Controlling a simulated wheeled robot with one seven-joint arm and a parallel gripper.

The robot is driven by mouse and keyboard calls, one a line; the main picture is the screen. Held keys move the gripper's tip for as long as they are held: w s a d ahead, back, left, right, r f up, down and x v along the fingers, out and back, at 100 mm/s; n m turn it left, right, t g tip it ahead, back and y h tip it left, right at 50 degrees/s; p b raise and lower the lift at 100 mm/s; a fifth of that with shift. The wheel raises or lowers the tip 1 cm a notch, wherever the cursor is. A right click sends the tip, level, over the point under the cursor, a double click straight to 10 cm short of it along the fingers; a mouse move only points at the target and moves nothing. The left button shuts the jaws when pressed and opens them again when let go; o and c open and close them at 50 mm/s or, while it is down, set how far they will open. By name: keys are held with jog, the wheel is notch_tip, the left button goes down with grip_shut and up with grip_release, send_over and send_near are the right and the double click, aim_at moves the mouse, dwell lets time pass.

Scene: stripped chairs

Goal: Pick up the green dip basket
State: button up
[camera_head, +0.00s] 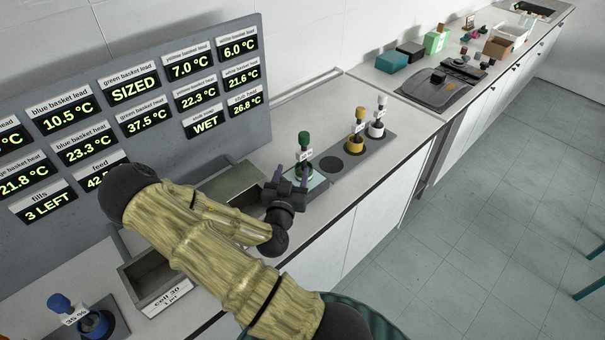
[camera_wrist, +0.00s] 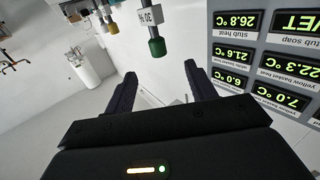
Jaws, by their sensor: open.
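The green dip basket (camera_head: 304,140) stands upright at the near end of a grey holder strip, with a green knob on top and a small white label on its stem. In the wrist view its green knob (camera_wrist: 157,47) shows upside down, ahead of the fingertips and between their lines. My gripper (camera_head: 292,173) is open and empty close to the basket, its two dark fingers pointing toward it. The fingers also show in the wrist view (camera_wrist: 160,74). I cannot tell whether either finger touches the basket; its lower part is partly hidden by my gripper in the head view.
A yellow basket (camera_head: 360,120) and a white basket (camera_head: 379,107) stand farther along the strip, past an empty round hole (camera_head: 331,164). A display panel (camera_head: 130,105) rises behind the counter. A blue basket (camera_head: 60,304) stands at the lower left.

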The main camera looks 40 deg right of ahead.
aim_at(301, 144)
jog(key=b, duration=0.2)
jog(key=w+d+b, duration=0.1)
jog(key=b, duration=0.1)
jog(key=shift+f, duration=0.25)
jog(key=shift+d+b, duration=0.25)
jog(key=shift+b, duration=0.6)
jog(key=x, duration=0.6)
jog(key=b+x, duration=0.1)
jog(key=x, duration=0.2)
jog(key=shift+d+r, duration=0.1)
jog(key=shift+r, duration=0.2)
jog(key=shift+w+d+f, duration=0.1)
jog(key=shift+w+d, duration=0.05)
jog(key=shift+w, duration=0.05)
jog(key=shift+w, duration=0.1)
